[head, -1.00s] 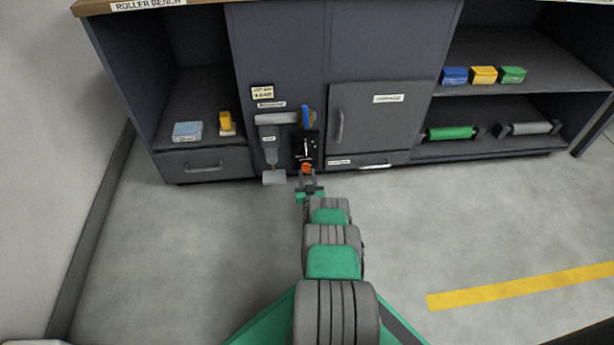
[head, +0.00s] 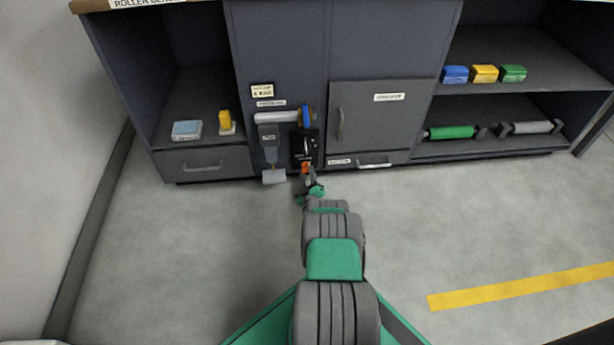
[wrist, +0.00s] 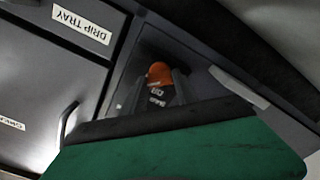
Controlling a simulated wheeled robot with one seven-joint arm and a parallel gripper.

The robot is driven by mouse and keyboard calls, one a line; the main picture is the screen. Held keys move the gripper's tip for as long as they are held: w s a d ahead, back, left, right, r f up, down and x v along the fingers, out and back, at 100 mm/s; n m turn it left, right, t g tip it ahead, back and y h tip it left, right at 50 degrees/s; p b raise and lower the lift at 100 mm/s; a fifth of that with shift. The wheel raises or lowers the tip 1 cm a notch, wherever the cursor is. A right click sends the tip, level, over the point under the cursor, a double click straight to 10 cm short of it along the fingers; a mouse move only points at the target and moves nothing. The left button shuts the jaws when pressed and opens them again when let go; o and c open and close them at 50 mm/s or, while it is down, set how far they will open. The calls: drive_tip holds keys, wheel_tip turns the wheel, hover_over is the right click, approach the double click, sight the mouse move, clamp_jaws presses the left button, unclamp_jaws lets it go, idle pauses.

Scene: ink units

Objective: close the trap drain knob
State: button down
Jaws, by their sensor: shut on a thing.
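The trap drain knob (head: 305,168) is orange-red and sits low on the dark cabinet front, at the bottom of a black panel (head: 296,148). In the wrist view the orange knob (wrist: 159,73) shows between my two dark fingers, with a black label with white letters just below it. My gripper (head: 308,175) is at the knob and shut on it; it also shows in the wrist view (wrist: 156,84). My gripper is rolled to a slant. The fingers and wrist hide part of the knob, and its exact turn angle cannot be told.
A blue valve part (head: 306,116) on a grey pipe is above the knob. A grey tray-like piece (head: 274,176) juts out at left. A door with a handle (head: 340,125) and a drip tray drawer handle (head: 374,165) are at right. The floor in front is clear.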

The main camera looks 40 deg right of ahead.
drive_tip(key=shift+f+n+b, duration=0.1)
drive_tip(key=shift+n+b, duration=0.9)
drive_tip(key=shift+n, duration=3.9)
drive_tip(key=c, duration=1)
unclamp_jaws()
drive_tip(key=shift+o, duration=0.2)
